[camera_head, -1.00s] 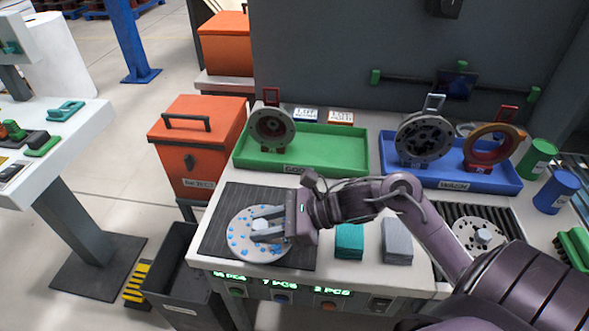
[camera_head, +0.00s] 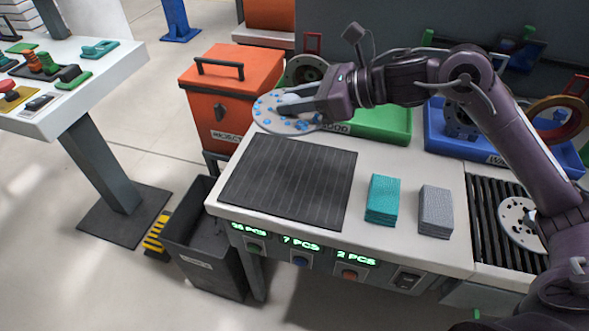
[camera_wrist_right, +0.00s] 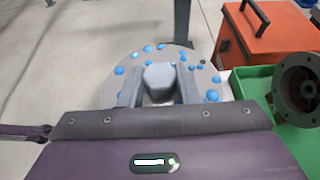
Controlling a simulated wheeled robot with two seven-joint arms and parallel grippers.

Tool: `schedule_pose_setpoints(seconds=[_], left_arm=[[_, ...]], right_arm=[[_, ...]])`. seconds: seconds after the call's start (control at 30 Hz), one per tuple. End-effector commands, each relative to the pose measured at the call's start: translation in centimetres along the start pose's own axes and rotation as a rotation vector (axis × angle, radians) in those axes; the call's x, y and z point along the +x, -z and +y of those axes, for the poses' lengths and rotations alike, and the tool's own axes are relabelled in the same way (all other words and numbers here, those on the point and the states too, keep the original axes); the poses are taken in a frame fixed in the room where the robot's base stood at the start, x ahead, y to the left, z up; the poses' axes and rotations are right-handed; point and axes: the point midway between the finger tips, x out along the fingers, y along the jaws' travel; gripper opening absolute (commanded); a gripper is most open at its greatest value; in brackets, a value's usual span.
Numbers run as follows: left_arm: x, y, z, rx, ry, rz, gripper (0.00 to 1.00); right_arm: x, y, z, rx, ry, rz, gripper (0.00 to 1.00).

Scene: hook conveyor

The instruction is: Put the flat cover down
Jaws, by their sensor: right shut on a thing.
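The flat cover (camera_head: 264,112) is a round grey disc with several blue spots and a raised hub. My right gripper (camera_head: 286,103) is shut on its hub and holds it in the air, beyond the dark ribbed mat. In the head view the cover overlaps the orange bin and the left end of the green tray (camera_head: 385,126). In the right wrist view the cover (camera_wrist_right: 203,68) shows with the two fingers either side of its hub. My left gripper is not in view.
The dark mat (camera_head: 290,180) is bare. A lidded orange bin (camera_head: 215,95) marked REJECT stands left. A blue tray (camera_head: 450,145) holds ring-shaped parts. Teal pads (camera_head: 383,198) and grey pads (camera_head: 436,208) lie at the front. Another disc (camera_head: 517,215) sits on rollers at right.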

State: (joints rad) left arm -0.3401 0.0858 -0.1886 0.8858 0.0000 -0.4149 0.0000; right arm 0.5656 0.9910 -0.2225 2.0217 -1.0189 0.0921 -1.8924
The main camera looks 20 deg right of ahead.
Motion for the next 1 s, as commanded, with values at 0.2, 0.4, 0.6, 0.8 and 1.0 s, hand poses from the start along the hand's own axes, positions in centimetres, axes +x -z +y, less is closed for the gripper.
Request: schedule_pose_setpoints(seconds=[0.2,0.4,0.6,0.8,1.0], left_arm=[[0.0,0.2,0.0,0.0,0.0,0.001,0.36],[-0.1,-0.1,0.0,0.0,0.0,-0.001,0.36],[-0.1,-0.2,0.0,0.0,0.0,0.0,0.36],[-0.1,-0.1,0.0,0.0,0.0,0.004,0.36],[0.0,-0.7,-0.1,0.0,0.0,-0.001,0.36]], right_arm=[[2.3,5.5,0.1,0.006,-0.003,-0.001,0.0],[4.0,9.6,0.0,0.003,-0.001,-0.004,0.0],[4.8,11.5,0.0,-0.002,0.0,-0.004,0.0],[5.8,13.8,0.0,0.002,-0.001,-0.003,0.0],[6.5,15.5,0.0,-0.003,0.001,-0.004,0.0]])
